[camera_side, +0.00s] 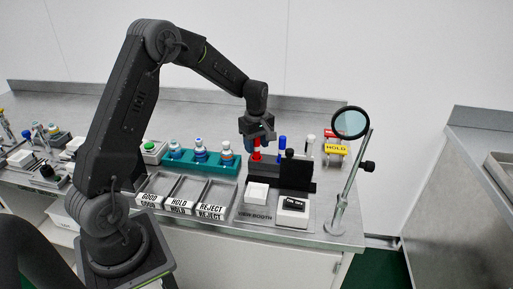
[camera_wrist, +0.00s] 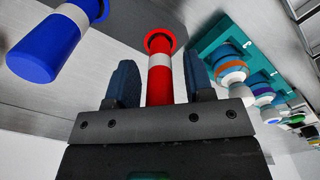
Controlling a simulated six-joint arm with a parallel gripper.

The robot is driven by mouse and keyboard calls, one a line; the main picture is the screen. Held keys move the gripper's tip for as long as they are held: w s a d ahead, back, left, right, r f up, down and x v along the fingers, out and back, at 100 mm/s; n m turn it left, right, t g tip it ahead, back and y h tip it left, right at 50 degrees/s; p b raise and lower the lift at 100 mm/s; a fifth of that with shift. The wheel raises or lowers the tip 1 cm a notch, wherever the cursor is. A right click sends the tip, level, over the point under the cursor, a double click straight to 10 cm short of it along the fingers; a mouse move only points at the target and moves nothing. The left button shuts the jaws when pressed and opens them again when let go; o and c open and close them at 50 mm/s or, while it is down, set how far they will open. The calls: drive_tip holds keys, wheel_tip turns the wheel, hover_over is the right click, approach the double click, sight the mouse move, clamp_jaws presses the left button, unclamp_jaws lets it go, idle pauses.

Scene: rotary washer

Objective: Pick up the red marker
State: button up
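The red marker (camera_side: 256,150) stands upright in a dark holder behind the view booth, a white band around its middle. My gripper (camera_side: 258,136) points down over its top. In the wrist view the red marker (camera_wrist: 159,80) stands between the two fingers of my gripper (camera_wrist: 160,85). A narrow gap shows on each side of the marker, so the gripper is open around it and not closed on it.
A blue marker (camera_side: 282,144) stands just right of the red one, and a white one (camera_side: 309,143) farther right. A teal rack (camera_side: 192,161) with several vials is on the left. A black panel (camera_side: 297,174) and a magnifier (camera_side: 350,123) stand in front and right.

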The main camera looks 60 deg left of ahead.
drive_tip(key=c, duration=0.8)
drive_tip(key=shift+c, duration=0.2)
drive_tip(key=shift+r, duration=0.1)
drive_tip(key=shift+r, duration=0.55)
wheel_tip(320, 180, up, 3)
drive_tip(key=shift+f, duration=0.2)
drive_tip(key=s+a+r, duration=0.7)
drive_tip(key=s+r, duration=0.1)
drive_tip(key=r, duration=0.4)
drive_tip(key=shift+s+a, duration=0.35)
drive_tip(key=shift+a, duration=0.05)
